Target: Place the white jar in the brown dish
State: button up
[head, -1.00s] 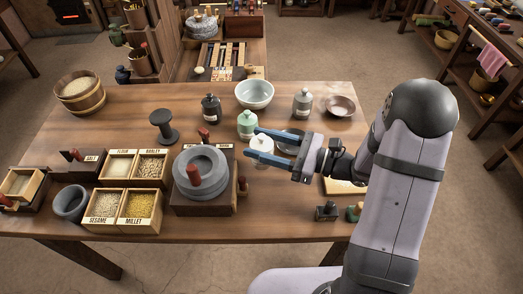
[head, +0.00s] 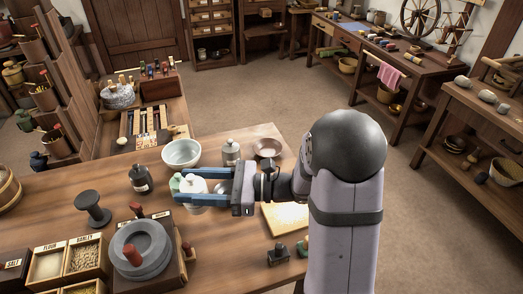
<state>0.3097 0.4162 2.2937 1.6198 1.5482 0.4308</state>
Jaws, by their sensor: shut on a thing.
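The white jar (head: 194,184) is a small lidded pot on the wooden table's right half, in the head view. My gripper (head: 195,190) is shut on it, with one blue finger on its near side and one on its far side. The near finger hides part of the jar, and I cannot tell whether its base touches the table. The brown dish (head: 268,146) is shallow and empty, near the table's far right edge, behind my gripper and to the right of the jar.
A grey-labelled jar (head: 231,151) stands just left of the brown dish. A pale bowl (head: 181,153), a dark bottle (head: 140,179) and a green jar (head: 176,183) stand near the white jar. A grey quern (head: 140,248) is in front. A pale board (head: 286,217) lies at right.

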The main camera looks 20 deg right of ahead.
aim_at(190, 176)
notch_tip(190, 176, up, 4)
jog(key=shift+f, duration=0.25)
jog(key=w+d+f+m+t+h+b, duration=0.1)
jog(key=w+d+m+t+h+b, duration=0.6)
jog(key=w+d, duration=1.3)
jog(key=w+m+t+h, duration=0.2)
jog(key=t, duration=0.1)
jog(key=shift+w+d+f+b, duration=0.15)
jog(key=shift+w+f+b, duration=0.15)
jog(key=shift+f, duration=0.1)
jog(key=w+d+m+h, duration=0.1)
jog(key=d, duration=0.1)
jog(key=w+d+r+h+b, duration=0.1)
jog(key=d+h, duration=0.1)
jog(key=d, duration=0.1)
jog(key=w+d+m+t+h, duration=0.1)
jog(key=d, duration=0.1)
jog(key=shift+w+d+r+m+b, duration=0.2)
jog(key=shift+d+r+m+b, duration=0.1)
jog(key=shift+d+b, duration=0.1)
jog(key=shift+f, duration=7.45)
jog(key=shift+f+b, duration=0.2)
jog(key=shift+b, duration=0.2)
